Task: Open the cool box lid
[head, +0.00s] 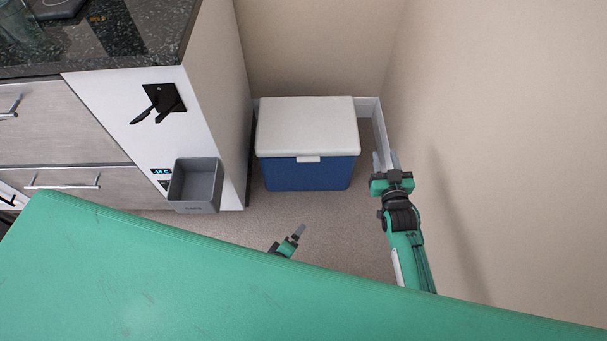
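The cool box (308,175) stands on the floor in the corner, a blue body with a white lid (307,124). The lid lies flat and closed, with a small white latch tab at the middle of its front edge. My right gripper (386,160) is just right of the cool box, apart from it, fingers pointing toward the back wall. A gap shows between its fingers and it holds nothing. My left gripper (298,231) is low in front of the cool box, only partly visible. Its finger opening cannot be made out.
A wall (500,130) rises close to the right of my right arm. On the left, a cabinet with a dark stone counter (100,35) carries a black wall hook (163,100) and a grey open bin (196,184) on its white side panel. Carpet (240,228) lies clear before the box.

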